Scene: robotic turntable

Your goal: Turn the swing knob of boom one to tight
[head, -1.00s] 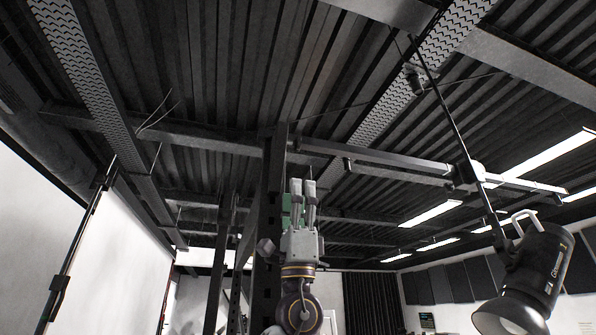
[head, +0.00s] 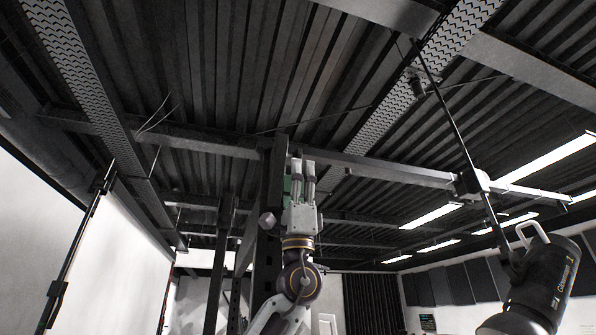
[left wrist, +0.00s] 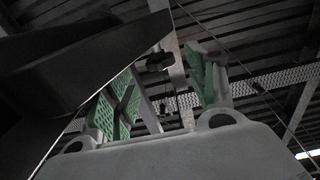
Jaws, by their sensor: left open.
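My left gripper (head: 302,168) points up in the middle of the head view, beside a dark upright post (head: 268,230) and below the near end of a horizontal boom (head: 385,168). In the left wrist view its two green-padded fingers (left wrist: 165,75) are spread, with nothing held between them. A small dark knob-like part (left wrist: 158,61) shows between and beyond the fingers there, apart from them. I cannot tell for sure that it is the swing knob. In the head view no knob is clear near the fingertips. My right gripper is not in view.
A clamp (head: 472,183) on the boom holds a thin slanted pole, with a black lamp (head: 545,285) low at right. A large dark surface (left wrist: 80,65) fills the left of the wrist view, close to the left finger. Ceiling beams run overhead.

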